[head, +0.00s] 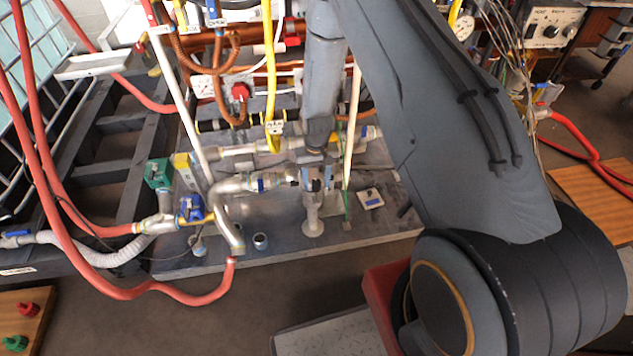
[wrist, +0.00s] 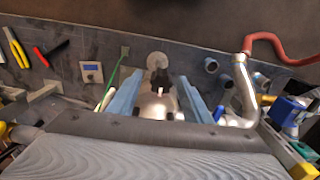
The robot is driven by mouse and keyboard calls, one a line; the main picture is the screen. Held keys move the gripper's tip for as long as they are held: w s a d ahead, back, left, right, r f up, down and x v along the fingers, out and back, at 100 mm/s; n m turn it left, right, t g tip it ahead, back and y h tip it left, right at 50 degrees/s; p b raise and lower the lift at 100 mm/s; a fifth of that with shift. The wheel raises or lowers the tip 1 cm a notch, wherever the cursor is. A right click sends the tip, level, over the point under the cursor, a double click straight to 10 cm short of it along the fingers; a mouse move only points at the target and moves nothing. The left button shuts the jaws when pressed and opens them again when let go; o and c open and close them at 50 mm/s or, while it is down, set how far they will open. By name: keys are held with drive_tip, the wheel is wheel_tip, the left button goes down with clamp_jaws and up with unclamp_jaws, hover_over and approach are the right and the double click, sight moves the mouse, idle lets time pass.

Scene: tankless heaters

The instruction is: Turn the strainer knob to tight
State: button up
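My gripper (wrist: 158,78) is open, with one blue-grey finger on each side of the knob and a visible gap on both sides. In the head view my gripper (head: 316,180) points down at a grey upright pipe fitting (head: 312,212) with a round flange. My gripper and arm hide most of the knob there. Any tight mark cannot be read.
A bent silver pipe (head: 222,208) with a red hose (head: 190,297) stands left of my gripper, with a blue valve (head: 192,208) beyond. A thin green cable (wrist: 110,88) and a small plate (wrist: 92,72) lie close by. Yellow pipes (head: 268,70) rise behind.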

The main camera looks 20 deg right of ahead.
sight(317, 181)
drive_tip(key=shift+r, duration=3.9)
drive_tip(key=shift+s+r, duration=0.1)
drive_tip(key=shift+r, duration=0.15)
drive_tip(key=s+r+p, duration=0.5)
drive_tip(key=s+r, duration=2.1)
drive_tip(key=r, duration=0.4)
drive_tip(key=shift+r, duration=0.4)
drive_tip(key=shift+s+d, duration=0.1)
